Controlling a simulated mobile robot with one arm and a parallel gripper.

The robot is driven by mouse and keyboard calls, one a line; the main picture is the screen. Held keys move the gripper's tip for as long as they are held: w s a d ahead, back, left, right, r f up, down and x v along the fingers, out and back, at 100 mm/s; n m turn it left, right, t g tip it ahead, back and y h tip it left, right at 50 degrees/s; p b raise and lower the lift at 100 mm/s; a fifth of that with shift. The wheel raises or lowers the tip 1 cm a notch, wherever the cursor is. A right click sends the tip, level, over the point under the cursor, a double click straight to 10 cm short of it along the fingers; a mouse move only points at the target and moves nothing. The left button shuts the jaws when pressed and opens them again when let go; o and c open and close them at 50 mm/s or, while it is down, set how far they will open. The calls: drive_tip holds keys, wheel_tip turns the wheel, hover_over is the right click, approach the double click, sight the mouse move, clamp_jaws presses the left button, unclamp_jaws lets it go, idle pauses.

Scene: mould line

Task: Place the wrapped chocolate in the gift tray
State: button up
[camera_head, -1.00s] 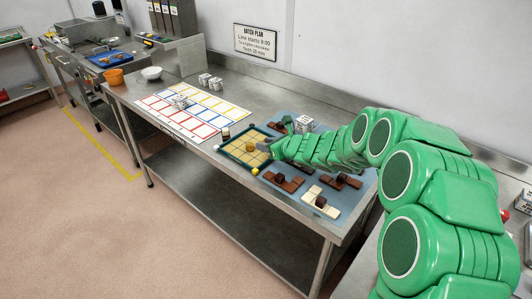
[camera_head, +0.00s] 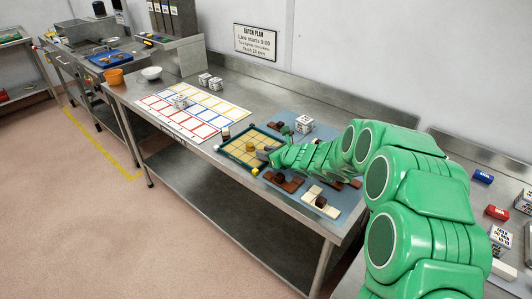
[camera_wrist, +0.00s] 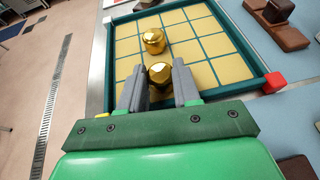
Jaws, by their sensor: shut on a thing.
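The gift tray (camera_head: 236,145) is a dark green-edged tray with a grid of yellow compartments, near the front edge of the long steel table. It fills the upper part of the wrist view (camera_wrist: 204,48). One gold-wrapped chocolate (camera_wrist: 154,40) sits in a compartment of the tray; it also shows in the head view (camera_head: 250,146). A second gold-wrapped chocolate (camera_wrist: 160,73) is between the grey fingers of my gripper (camera_wrist: 158,85), which is shut on it. My gripper (camera_head: 264,152) is at the tray's right part. Whether the held chocolate touches the tray floor I cannot tell.
Brown chocolate pieces (camera_head: 283,182) and a white bar (camera_head: 320,200) lie on the blue mat beside the tray. A white block (camera_head: 304,123) stands behind my gripper. A sheet with coloured squares (camera_head: 195,110) lies left of the tray.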

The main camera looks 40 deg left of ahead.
drive_tip(key=o, duration=1)
drive_tip(key=shift+f, duration=0.1)
drive_tip(key=shift+d+r, duration=0.2)
drive_tip(key=shift+r, duration=0.05)
drive_tip(key=v, duration=1.1)
drive_tip(key=shift+s+d, duration=0.1)
drive_tip(key=shift+d+r, duration=0.1)
drive_tip(key=shift+r, duration=0.05)
